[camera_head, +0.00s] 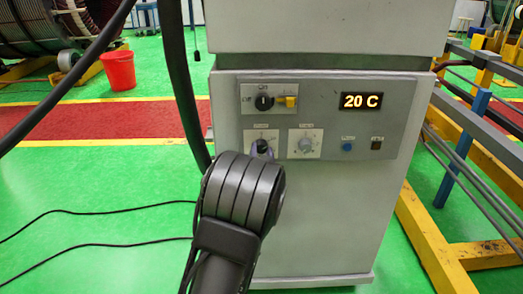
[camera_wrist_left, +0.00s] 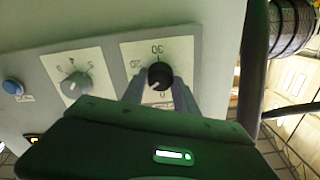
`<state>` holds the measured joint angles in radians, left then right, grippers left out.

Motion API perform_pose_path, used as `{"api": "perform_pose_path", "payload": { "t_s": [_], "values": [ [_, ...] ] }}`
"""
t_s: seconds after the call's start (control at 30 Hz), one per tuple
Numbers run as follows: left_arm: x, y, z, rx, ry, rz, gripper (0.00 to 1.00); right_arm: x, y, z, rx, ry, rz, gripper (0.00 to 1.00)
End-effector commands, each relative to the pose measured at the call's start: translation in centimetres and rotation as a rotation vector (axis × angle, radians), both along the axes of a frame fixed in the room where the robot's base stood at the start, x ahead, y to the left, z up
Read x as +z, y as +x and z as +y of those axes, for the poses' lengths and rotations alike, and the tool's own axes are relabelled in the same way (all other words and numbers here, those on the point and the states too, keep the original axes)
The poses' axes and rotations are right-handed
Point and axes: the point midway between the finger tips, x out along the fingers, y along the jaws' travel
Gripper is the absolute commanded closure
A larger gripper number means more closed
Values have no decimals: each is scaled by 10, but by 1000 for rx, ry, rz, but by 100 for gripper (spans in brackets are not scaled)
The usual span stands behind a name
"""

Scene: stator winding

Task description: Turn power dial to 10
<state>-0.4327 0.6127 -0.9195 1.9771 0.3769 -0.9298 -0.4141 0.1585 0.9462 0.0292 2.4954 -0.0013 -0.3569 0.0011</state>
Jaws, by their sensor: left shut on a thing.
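The black dial (camera_head: 263,143) sits on a white scale plate on the grey cabinet panel. In the left wrist view the black dial (camera_wrist_left: 160,74) has scale numbers around it; 30, 20 and 0 can be made out. A pale mark shows on its lower left face, but its exact setting is unclear. My left gripper (camera_head: 262,151) reaches up to the dial from below. In the wrist view its two grey fingers (camera_wrist_left: 159,88) are shut on the dial's sides. The dial's label is too small to read. My right gripper is not in view.
A grey dial (camera_head: 305,144) is close beside on its own plate. The panel also has a black rotary switch (camera_head: 264,102) with a yellow part, a display (camera_head: 362,102) reading 20 C, and a blue button (camera_head: 347,146). Yellow rails (camera_head: 431,240) stand right of the cabinet.

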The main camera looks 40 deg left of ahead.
Motion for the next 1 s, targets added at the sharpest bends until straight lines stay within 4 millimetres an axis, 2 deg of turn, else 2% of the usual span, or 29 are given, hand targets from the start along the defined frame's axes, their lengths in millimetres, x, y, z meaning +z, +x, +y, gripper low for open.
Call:
{"api": "perform_pose_path", "payload": {
  "t_s": [0.53,0.57,0.8,1.0],
  "values": [
    [0,0,0,0,31,24,100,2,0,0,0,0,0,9],
    [0,0,0,0,31,24,64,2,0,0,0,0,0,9],
    [0,0,0,0,30,23,44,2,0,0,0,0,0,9],
    [0,0,0,0,30,23,43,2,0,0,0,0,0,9]
  ]
}}
